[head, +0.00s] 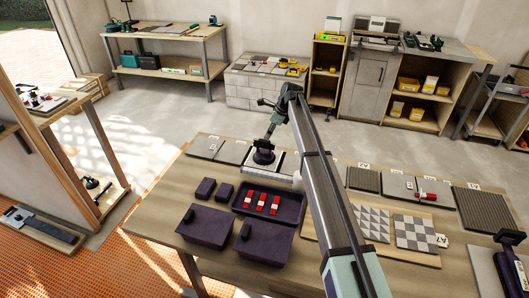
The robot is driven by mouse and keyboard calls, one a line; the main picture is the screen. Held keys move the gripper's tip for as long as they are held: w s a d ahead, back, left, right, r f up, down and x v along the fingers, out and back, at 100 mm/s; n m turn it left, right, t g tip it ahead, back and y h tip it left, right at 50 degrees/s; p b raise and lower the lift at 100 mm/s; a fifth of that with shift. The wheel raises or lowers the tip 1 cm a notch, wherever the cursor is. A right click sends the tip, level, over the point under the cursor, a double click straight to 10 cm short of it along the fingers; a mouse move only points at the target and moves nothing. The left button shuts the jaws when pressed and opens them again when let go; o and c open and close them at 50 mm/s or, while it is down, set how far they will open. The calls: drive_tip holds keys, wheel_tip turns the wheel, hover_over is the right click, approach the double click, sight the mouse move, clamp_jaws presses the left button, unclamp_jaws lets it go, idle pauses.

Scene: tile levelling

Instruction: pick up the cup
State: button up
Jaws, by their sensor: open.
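A dark, round-based suction cup (263,158) sits on a light tile (282,166) near the back edge of the wooden table, left of my arm. My gripper (267,143) is open and points down just above the cup, around or close to its top. At this size I cannot tell whether the fingers touch it. The upper part of the cup blends with the dark fingers.
A purple tray (297,207) with red-and-white pieces lies in front, beside purple boxes (207,226). Grey tiles (206,145) lie left of the cup. Patterned tiles (415,232) lie right of my arm. A small white piece (297,181) is partly hidden behind my arm.

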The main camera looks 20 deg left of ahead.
sight(264, 141)
drive_tip(key=shift+p+x, duration=1.65)
drive_tip(key=shift+x, duration=3.05)
drive_tip(key=shift+r, duration=0.1)
clamp_jaws()
